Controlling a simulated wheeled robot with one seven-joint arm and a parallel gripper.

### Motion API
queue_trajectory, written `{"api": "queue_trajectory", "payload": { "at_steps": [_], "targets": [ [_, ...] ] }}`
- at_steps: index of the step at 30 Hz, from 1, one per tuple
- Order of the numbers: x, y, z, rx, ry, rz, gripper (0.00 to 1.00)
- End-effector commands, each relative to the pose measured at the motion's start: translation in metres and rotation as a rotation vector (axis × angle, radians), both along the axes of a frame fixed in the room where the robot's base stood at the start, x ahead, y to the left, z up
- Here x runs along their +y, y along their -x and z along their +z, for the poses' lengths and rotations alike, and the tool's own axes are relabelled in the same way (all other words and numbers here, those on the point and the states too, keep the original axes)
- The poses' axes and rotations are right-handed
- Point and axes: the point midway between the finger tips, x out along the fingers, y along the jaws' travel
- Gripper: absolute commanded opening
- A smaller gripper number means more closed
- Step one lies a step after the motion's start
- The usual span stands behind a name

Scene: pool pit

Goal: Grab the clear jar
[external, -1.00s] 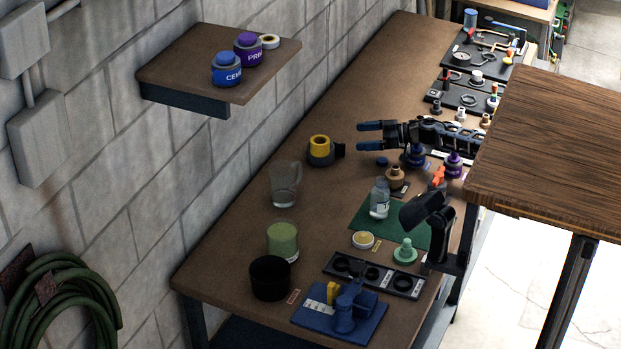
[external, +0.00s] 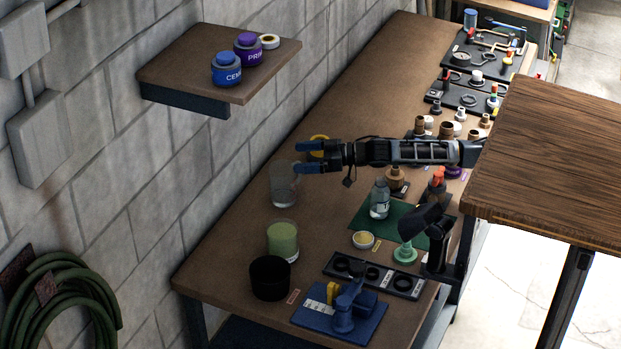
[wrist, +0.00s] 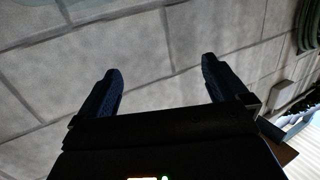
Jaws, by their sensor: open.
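A clear glass jar (external: 283,188), with what looks like a handle, stands upright on the bench near the wall. A smaller clear jar with a pale label (external: 380,200) stands on the green mat. My gripper (external: 302,157) is open and empty, its fingers pointing left towards the wall. In the external view the lower fingertip overlaps the upper right of the glass jar; I cannot tell whether they touch. In the wrist view my gripper (wrist: 160,68) shows both fingers apart against the block wall. A faint bluish curved shape at that view's top edge is unclear.
A green jar (external: 282,240) and a black cup (external: 270,278) stand in front of the glass jar. A wall shelf (external: 190,62) is above left. The bench behind the tape is clear.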

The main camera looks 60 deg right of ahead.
Motion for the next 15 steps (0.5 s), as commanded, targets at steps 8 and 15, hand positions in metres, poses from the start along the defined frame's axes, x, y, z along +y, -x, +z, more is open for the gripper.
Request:
{"api": "queue_trajectory", "payload": {
  "at_steps": [8,15],
  "targets": [
    [0.117,0.053,-0.033,0.188,0.121,0.216,1.00],
    [0.144,0.075,-0.071,0.242,0.169,0.293,1.00]
  ]
}}
